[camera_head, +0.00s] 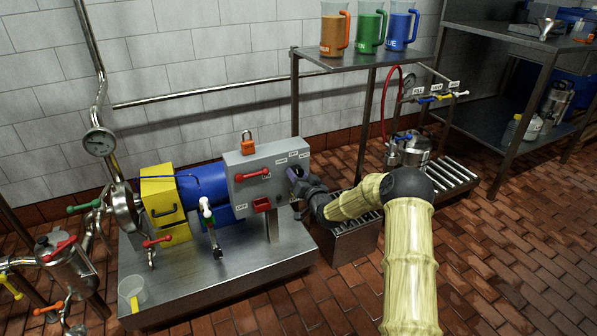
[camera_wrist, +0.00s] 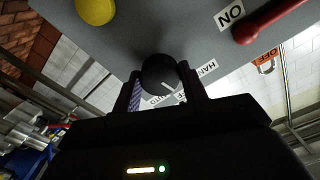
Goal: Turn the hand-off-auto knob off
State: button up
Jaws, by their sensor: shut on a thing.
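The hand-off-auto knob (camera_wrist: 158,72) is round and black, on the face of a grey control box (camera_head: 262,170). In the wrist view it sits between my gripper's two fingers (camera_wrist: 164,86), which are shut on it. Its white pointer line slants down and right, roughly towards the OFF label, which is partly hidden behind my gripper. The HAND label (camera_wrist: 207,68) is to the right and the partly hidden AUTO label (camera_wrist: 154,99) is below. In the head view my gripper (camera_head: 298,178) is at the box's right side and hides the knob.
A red lever (camera_head: 252,175) and an orange padlock (camera_head: 248,146) are on the box. The wrist view shows a yellow button (camera_wrist: 96,10) and an ON label (camera_wrist: 231,14) near the knob. The box stands on a metal platform (camera_head: 270,262) beside a blue motor (camera_head: 205,185).

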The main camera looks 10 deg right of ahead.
jog(key=shift+m+p, duration=0.5)
jog(key=shift+m, duration=0.6)
jog(key=shift+f, duration=0.1)
jog(key=o, duration=1)
jog(key=shift+c, duration=0.2)
jog(key=shift+s, duration=0.15)
jog(key=shift+s+d, duration=0.1)
jog(key=shift+s, duration=0.1)
jog(key=p+v, duration=0.5)
jog(key=v, duration=1.1)
jog(key=shift+s+d, duration=0.15)
jog(key=shift+s, duration=0.2)
